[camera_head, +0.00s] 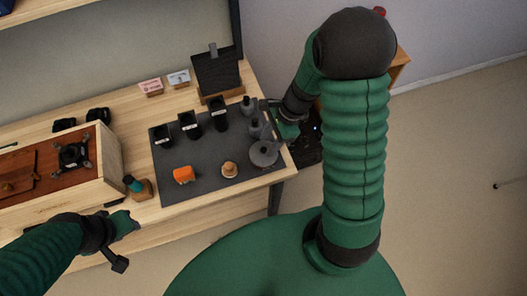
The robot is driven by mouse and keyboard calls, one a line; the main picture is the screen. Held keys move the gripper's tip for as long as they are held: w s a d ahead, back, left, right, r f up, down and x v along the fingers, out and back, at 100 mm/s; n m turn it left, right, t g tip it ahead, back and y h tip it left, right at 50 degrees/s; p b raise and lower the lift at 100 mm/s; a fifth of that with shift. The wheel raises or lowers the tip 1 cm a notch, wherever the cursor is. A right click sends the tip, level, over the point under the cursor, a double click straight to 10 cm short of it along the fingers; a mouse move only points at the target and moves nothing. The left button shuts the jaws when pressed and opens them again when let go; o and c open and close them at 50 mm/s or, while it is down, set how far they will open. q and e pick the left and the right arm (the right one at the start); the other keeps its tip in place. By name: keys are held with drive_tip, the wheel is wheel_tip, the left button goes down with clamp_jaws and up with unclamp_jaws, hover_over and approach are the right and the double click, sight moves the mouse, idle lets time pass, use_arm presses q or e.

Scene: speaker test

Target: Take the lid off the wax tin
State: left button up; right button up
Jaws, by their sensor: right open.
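A round, dark grey, lidded container (263,153), which looks like the wax tin, stands near the right end of the dark mat (205,168). Its lid appears to be on. My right gripper (273,121) is open, just behind and right of this container, by the small dark bottles. It seems to hold nothing, though its fingers are small and partly lost against dark things. My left gripper (130,226) is at the table's front edge, left of the mat, apart from the container. Its jaw opening is unclear.
An orange block (184,175) and a small tan round piece (229,170) lie on the mat. Several black cups (190,126) and dark bottles (247,106) stand behind. A wooden box (108,168) is left. A dark upright panel (216,74) stands at the back.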

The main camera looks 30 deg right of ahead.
sight(264, 151)
drive_tip(key=shift+x, duration=0.95)
drive_tip(key=shift+a+f, duration=0.1)
drive_tip(key=shift+f, duration=0.35)
drive_tip(key=shift+a, duration=0.15)
drive_tip(key=shift+c, duration=0.5)
drive_tip(key=c, duration=0.5)
clamp_jaws()
drive_tip(key=shift+r, duration=0.1)
